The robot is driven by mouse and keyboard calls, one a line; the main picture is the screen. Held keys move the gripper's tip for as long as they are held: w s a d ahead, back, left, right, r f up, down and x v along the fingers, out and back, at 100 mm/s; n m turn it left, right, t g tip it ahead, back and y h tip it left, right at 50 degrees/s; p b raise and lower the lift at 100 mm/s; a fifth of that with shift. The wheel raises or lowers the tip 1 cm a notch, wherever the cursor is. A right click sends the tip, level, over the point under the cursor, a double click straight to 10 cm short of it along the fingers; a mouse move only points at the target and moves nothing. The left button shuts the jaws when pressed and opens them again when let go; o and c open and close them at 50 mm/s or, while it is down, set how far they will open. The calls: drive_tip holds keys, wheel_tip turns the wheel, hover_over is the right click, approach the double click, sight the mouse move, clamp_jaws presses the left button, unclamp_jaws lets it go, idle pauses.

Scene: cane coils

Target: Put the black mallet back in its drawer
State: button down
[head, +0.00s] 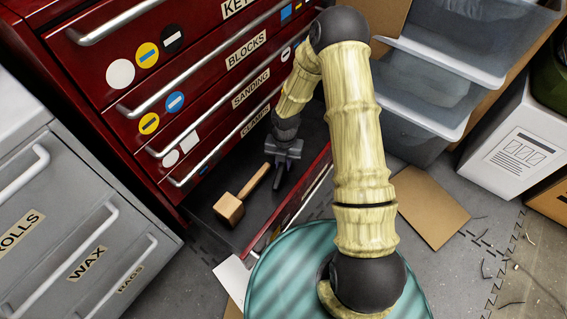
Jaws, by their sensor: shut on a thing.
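A mallet with a pale wooden block head (229,209) and a tan handle is at the open bottom drawer (216,228) of the red cabinet. Its head is toward the left front and its handle slants up to the right. My gripper (283,170) is low over this drawer, at the far end of the handle. Its jaws are shut, and the handle end runs into them; the exact grip is small and dark. I cannot tell whether the mallet touches the drawer floor. I cannot make out a black-headed mallet.
The red cabinet's upper drawers, including BLOCKS (245,52), SANDING (250,88) and CLAMPS (254,121), are shut. A grey cabinet (75,225) stands at left. Clear bins (420,80) and a white box (520,140) stand at right. Cardboard (432,205) lies on the floor.

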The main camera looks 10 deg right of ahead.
drive_tip(key=shift+f, duration=0.1)
drive_tip(key=c, duration=1.3)
unclamp_jaws()
drive_tip(key=shift+w+d, duration=0.1)
drive_tip(key=shift+r, duration=0.4)
drive_tip(key=r+p, duration=0.1)
drive_tip(key=r, duration=0.1)
drive_tip(key=r+p, duration=0.4)
drive_tip(key=r, duration=0.1)
drive_tip(key=shift+w+d, duration=0.1)
drive_tip(key=shift+w, duration=0.2)
